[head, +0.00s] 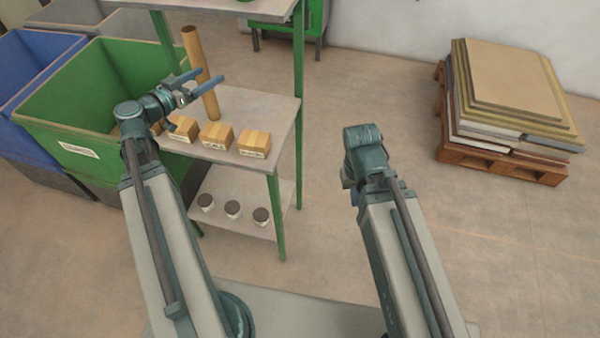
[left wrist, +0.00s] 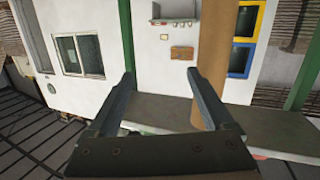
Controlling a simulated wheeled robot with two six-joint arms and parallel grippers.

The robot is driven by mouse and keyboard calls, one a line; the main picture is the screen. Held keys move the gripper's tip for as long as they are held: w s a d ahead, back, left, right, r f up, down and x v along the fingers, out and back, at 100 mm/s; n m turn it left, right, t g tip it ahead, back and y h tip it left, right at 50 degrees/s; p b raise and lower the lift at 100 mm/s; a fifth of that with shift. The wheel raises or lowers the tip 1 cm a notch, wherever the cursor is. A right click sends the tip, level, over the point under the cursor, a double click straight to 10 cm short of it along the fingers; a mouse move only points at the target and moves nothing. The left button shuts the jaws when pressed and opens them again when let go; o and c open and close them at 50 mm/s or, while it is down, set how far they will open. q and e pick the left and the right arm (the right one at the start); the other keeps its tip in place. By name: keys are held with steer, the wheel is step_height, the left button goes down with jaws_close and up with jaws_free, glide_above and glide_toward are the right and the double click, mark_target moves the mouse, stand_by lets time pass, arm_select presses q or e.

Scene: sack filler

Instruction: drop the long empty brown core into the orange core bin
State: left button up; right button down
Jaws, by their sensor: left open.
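The long brown core (head: 192,45) stands upright, slightly tilted in the picture, on the upper shelf of a green-legged rack. My left gripper (head: 213,72) is open and level with the core's middle, its fingers crossing the core in the head view. In the left wrist view the core (left wrist: 210,45) rises ahead of the right finger, which covers part of it. The gap between the fingertips (left wrist: 160,72) lies left of the core and looks empty. My right gripper (head: 354,198) points down, mostly hidden by its wrist. No orange bin is in view.
The rack's shelf (head: 232,160) holds several small cartons (head: 216,135) close to the core. Dark-lidded jars (head: 232,209) stand below. A green bin (head: 95,110) and a blue bin (head: 25,65) stand left. A pallet of stacked sheets (head: 510,85) stands right, with clear floor between.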

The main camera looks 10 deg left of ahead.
arm_select(q)
steer(key=s+d+f+m+g, duration=0.1)
steer(key=d+f+g, duration=0.25)
steer(key=d, duration=0.45)
steer(key=s+d+f+g+h, duration=0.1)
steer(key=s+d+f+g, duration=0.2)
steer(key=d, duration=0.4)
steer(key=d+f+m+g, duration=0.1)
steer(key=d+f+g, duration=0.2)
steer(key=d+f, duration=0.35)
steer(key=s+d+f+n+g+y, duration=0.1)
steer(key=s+d+f+g+y, duration=0.2)
steer(key=s+d+y, duration=0.1)
steer(key=s+d+f+g+y, duration=0.2)
steer(key=s+d, duration=0.4)
steer(key=s, duration=0.3)
steer(key=g+y, duration=0.1)
steer(key=y, duration=0.1)
steer(key=shift+s+d+f+n+y, duration=0.25)
steer(key=shift+s+f+n+y, duration=0.05)
steer(key=shift+f+n, duration=0.1)
steer(key=shift+o, duration=0.5)
steer(key=shift+a, duration=0.1)
steer(key=shift+a, duration=0.1)
